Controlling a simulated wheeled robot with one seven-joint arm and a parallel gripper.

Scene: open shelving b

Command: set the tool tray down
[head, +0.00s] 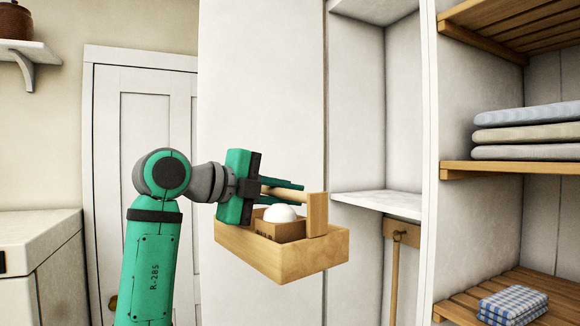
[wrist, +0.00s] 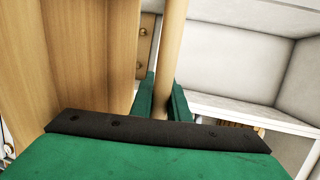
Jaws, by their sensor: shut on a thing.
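The tool tray (head: 290,263) is a light wooden box with an upright end piece and a round wooden handle bar (head: 283,194). My gripper (head: 285,185) is shut on the handle and holds the tray up in the air, clear of any shelf. A white rounded thing (head: 280,213) and a small wooden box (head: 277,230) sit inside the tray. In the wrist view the handle (wrist: 170,45) runs between my two green fingers (wrist: 161,97), with tray wood (wrist: 92,60) to its left. The far inside of the tray is hidden.
A white shelf (head: 385,203) stands empty to the right, with a wooden-handled tool (head: 396,265) hanging below it. Slatted wooden shelves further right hold folded cloths (head: 525,130) and a blue checked cloth (head: 513,303). A white panel (head: 262,100) stands behind the tray.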

